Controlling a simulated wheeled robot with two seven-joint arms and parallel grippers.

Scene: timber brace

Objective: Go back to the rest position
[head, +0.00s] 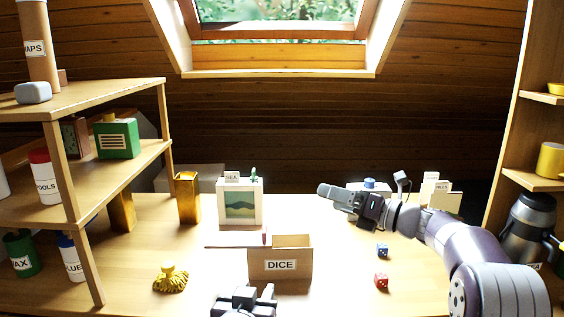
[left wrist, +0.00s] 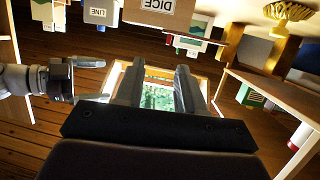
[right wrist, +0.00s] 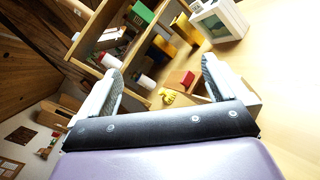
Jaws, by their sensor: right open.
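My left gripper (head: 243,298) is low at the front of the table, before the DICE box. In the left wrist view (left wrist: 158,75) its fingers are apart with nothing between them. My right gripper (head: 328,192) reaches in from the right, raised above the table and pointing left. In the right wrist view (right wrist: 160,78) its fingers are wide apart and empty. The open DICE box (head: 280,265) stands at the middle of the table; its inside is mostly hidden. A blue die (head: 382,251) and a red die (head: 381,281) lie on the table to its right.
A shelf unit (head: 95,97) with jars and boxes stands at the left, another (head: 534,182) at the right. Bare table lies around the dice.

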